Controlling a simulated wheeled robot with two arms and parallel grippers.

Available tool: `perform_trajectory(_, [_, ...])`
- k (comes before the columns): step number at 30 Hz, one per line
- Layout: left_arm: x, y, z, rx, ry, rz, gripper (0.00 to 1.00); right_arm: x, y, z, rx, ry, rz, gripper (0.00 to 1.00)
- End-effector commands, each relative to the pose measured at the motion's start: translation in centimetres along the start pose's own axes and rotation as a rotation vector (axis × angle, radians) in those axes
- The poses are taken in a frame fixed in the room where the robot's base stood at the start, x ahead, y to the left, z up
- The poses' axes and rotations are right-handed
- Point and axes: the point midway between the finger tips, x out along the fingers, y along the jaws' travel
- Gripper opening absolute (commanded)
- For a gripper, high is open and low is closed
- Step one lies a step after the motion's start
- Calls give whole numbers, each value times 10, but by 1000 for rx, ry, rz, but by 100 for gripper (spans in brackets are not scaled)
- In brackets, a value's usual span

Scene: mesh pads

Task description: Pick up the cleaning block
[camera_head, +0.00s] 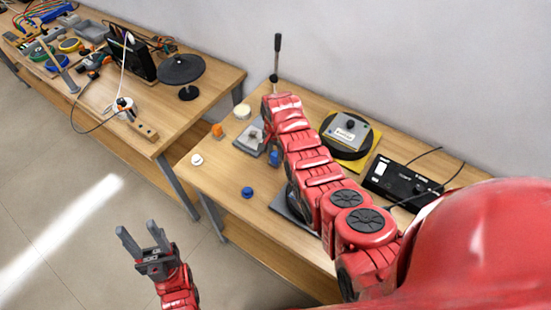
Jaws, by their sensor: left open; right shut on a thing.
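My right arm reaches from the right over the right table. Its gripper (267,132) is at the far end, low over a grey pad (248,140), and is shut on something. The wrist hides most of the jaws, so I cannot tell what is held. I cannot single out the cleaning block with certainty. My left gripper (138,234) is open and empty over the floor, in front of the right table's left end.
The right table (222,170) also holds a white knob (197,160), a blue knob (247,192), a round black device (346,135) on a yellow plate and a black control box (400,180). An upright black rod (277,55) stands behind. The left table (205,100) is cluttered with tools.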

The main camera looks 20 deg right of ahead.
Motion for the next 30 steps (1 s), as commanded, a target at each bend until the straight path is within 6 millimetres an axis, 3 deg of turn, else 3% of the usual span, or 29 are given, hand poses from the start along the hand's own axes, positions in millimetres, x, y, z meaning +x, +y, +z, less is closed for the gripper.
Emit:
perform_trajectory(19, [-7,0,1,0,0,0,50,-10,-1,-1,0,3,-3,0])
perform_trajectory(24, [-18,1,3,0,0,0,50,-27,-1,-1,0,3,-4,0])
perform_trajectory(30, [-33,2,6,0,0,0,50,-71,-2,-2,1,6,-7,0])
